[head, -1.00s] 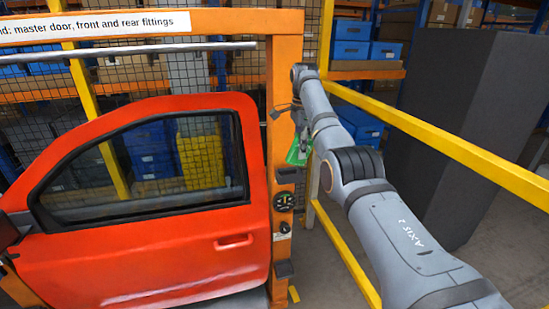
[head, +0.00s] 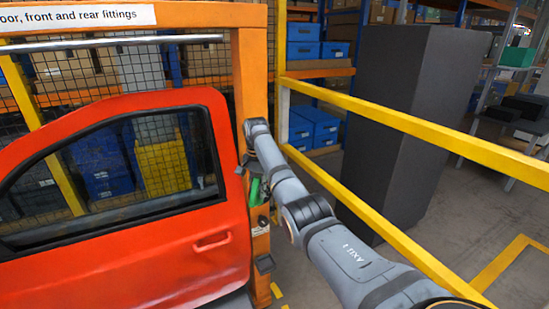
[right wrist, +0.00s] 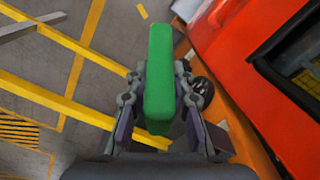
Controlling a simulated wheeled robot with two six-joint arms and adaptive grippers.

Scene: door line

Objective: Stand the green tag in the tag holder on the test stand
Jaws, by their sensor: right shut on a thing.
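The green tag (head: 254,191) is upright in front of the orange post of the test stand (head: 250,75), partly hidden by my right arm. In the right wrist view the green tag (right wrist: 160,80) is a long block between the fingers of my right gripper (right wrist: 160,92). My right gripper (head: 257,178) is shut on it, and the arm covers much of it in the head view. I cannot make out the tag holder clearly or tell whether the tag touches it. My left gripper is not in view.
A red car door (head: 120,250) hangs on the stand just left of the post. A dark round fitting (head: 262,221) and a dark block (head: 265,264) sit lower on the post. A yellow rail (head: 420,132) and a tall dark cabinet (head: 400,110) stand to the right.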

